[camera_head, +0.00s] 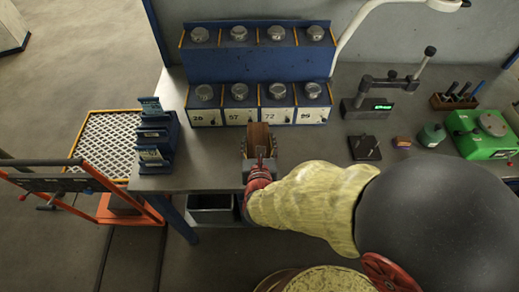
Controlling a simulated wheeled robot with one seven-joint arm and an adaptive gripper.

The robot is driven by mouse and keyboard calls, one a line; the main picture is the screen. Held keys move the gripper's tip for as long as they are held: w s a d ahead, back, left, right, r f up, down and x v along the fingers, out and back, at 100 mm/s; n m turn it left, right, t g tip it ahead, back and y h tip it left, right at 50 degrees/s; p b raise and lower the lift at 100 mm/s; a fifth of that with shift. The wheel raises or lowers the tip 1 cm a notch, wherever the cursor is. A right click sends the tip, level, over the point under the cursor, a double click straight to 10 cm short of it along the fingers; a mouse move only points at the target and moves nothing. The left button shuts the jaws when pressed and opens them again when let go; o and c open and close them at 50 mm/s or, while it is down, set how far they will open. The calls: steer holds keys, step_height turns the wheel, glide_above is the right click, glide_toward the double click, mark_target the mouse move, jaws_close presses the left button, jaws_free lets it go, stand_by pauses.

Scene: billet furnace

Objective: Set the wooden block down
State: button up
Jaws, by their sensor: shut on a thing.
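The wooden block (259,137) is brown and upright, near the front edge of the grey workbench (215,170). My gripper (258,160) is shut on the block from the front side. My arm, in a pale yellow sleeve, reaches in from the lower right. The gripper hides the block's lower part, and I cannot tell whether the block touches the bench.
A blue two-tier rack (235,65) with silver-lidded, numbered jars stands behind the block. A blue stacked holder (157,140) is at the left. A device with a green display (381,106), a black stand (364,148) and a green machine (484,132) are at the right.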

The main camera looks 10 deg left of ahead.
mark_target(259, 143)
steer(key=w+f, duration=0.1)
steer(key=f, duration=0.1)
steer(key=w+f+b, duration=0.1)
steer(key=w+f, duration=0.1)
steer(key=shift+w+a+f, duration=0.15)
steer(key=shift+a, duration=0.05)
steer(key=shift+w+f+b, duration=0.15)
steer(key=shift+f+b, duration=0.2)
steer(key=shift+f, duration=0.55)
steer(key=shift+w+f+b, duration=0.15)
steer(key=shift+f+b, duration=0.2)
steer(key=shift+f, duration=0.55)
steer(key=shift+f, duration=0.15)
steer(key=o, duration=1.4)
steer(key=shift+o, duration=0.4)
